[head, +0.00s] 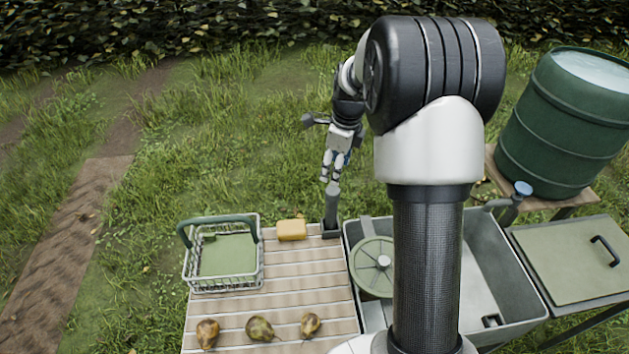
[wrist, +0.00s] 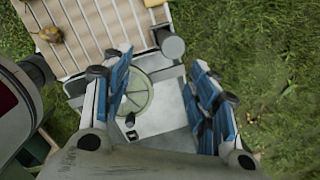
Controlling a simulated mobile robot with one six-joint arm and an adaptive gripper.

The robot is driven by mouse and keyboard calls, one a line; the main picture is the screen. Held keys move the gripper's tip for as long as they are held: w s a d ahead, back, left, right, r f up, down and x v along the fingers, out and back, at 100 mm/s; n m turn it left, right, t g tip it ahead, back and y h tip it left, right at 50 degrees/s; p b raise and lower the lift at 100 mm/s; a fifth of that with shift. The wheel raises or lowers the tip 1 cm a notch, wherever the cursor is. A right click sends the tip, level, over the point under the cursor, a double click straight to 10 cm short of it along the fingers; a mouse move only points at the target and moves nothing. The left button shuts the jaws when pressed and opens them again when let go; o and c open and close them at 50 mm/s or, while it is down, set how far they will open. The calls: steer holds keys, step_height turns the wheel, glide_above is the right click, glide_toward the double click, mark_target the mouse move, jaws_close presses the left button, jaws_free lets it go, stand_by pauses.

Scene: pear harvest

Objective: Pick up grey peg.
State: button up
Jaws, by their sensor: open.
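The grey peg (head: 332,204) stands upright at the back edge of the slatted table, its foot in a dark grey holder (head: 331,231). In the wrist view the round grey end of the peg (wrist: 172,47) shows beyond the fingertips, by the table's corner. My gripper (head: 331,178) points down just above the peg's top in the head view. In the wrist view my gripper (wrist: 160,75) is open, with blue-padded fingers apart and nothing between them. I cannot tell whether a fingertip touches the peg.
A yellow block (head: 291,230) and a wire basket (head: 221,286) with a green handle are left of the peg. Several pears (head: 260,329) lie at the front. A grey sink (head: 478,270) with a round green lid (head: 374,266) is right. A green barrel (head: 566,120) stands behind.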

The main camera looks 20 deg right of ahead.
mark_target(335, 192)
steer(key=w+f+m, duration=0.1)
steer(key=f, duration=0.3)
steer(key=d+f+m, duration=0.1)
steer(key=f, duration=0.4)
steer(key=w+f+m, duration=0.1)
steer(key=f, duration=0.4)
steer(key=shift+w+d+f+b, duration=0.2)
steer(key=shift+w+d+b, duration=0.15)
steer(key=shift+b, duration=0.05)
steer(key=f, duration=0.4)
steer(key=w+f+b, duration=0.1)
steer(key=f, duration=0.1)
steer(key=shift+w+a+f, duration=0.1)
steer(key=shift+a+f, duration=0.05)
steer(key=shift+a, duration=0.1)
steer(key=shift+c, duration=0.4)
jaws_close()
